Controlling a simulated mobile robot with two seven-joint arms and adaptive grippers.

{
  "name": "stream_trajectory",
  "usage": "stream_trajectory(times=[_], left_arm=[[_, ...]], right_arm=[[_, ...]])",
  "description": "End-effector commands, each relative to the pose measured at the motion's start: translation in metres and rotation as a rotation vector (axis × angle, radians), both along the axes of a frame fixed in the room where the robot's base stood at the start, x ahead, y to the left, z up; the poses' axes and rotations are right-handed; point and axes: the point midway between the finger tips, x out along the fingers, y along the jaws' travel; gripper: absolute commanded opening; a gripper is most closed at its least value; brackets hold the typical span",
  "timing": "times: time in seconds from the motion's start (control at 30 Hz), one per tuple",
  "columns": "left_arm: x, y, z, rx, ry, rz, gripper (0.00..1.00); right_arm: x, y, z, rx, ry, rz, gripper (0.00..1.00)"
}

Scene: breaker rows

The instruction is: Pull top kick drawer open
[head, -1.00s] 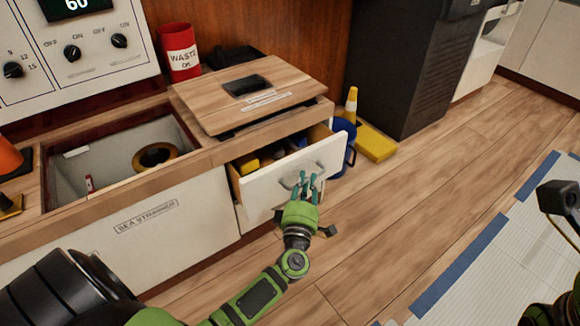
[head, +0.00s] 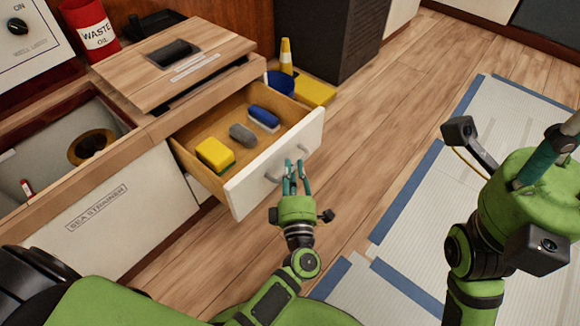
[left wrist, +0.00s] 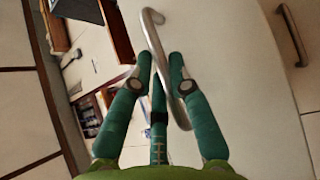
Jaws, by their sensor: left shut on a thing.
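The top kick drawer (head: 275,165) is pulled well out of the cabinet below the wooden hatch lid. Its white front carries a grey bar handle (head: 286,166). Inside lie a yellow sponge (head: 214,154), a grey item (head: 242,135) and a blue brush (head: 264,117). My left gripper (head: 291,170) is shut on the handle, and the left wrist view shows the silver handle (left wrist: 165,75) between its green fingers (left wrist: 160,75). My right gripper is partly in view at the right edge, its fingers (head: 560,145) cut off by the frame, away from the drawer.
An open hatch marked sea strainer (head: 97,208) lies left. A waste oil can (head: 92,28) stands behind. Wooden floor (head: 365,150) is clear to the right, beside a white mat (head: 480,165).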

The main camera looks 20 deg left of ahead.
Motion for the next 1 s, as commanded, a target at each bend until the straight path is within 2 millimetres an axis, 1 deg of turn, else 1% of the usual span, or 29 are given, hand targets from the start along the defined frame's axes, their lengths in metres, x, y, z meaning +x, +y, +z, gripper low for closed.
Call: stream_trajectory(times=[0.2, 0.23, 0.27, 0.3, 0.57, 0.67, 0.77, 1.0], left_arm=[[0.000, 0.001, 0.000, 0.002, 0.002, 0.003, 0.00], [0.000, 0.001, 0.000, 0.002, 0.002, 0.003, 0.27], [0.000, 0.001, 0.000, 0.002, 0.002, 0.003, 0.39], [0.000, 0.001, 0.000, 0.001, 0.001, 0.002, 0.44], [0.000, 0.000, 0.000, 0.000, 0.001, 0.001, 0.44], [-0.003, -0.001, -0.001, 0.000, 0.002, 0.000, 0.44], [-0.014, -0.005, -0.003, -0.001, 0.004, 0.001, 0.44], [-0.052, -0.020, -0.009, -0.002, 0.003, 0.002, 0.44]], right_arm=[[0.000, 0.000, 0.000, 0.000, 0.000, 0.000, 0.40], [0.000, 0.000, 0.000, 0.000, 0.000, 0.000, 0.40], [0.000, 0.000, 0.000, 0.000, 0.000, 0.000, 0.40], [0.000, 0.000, 0.000, 0.000, 0.000, 0.000, 0.40], [0.001, 0.000, -0.001, -0.001, 0.005, 0.000, 0.40], [0.002, 0.000, -0.002, 0.000, 0.010, -0.002, 0.40], [0.002, 0.000, -0.002, 0.000, 0.008, -0.002, 0.40], [0.001, 0.000, -0.001, 0.000, 0.004, 0.000, 0.40]])
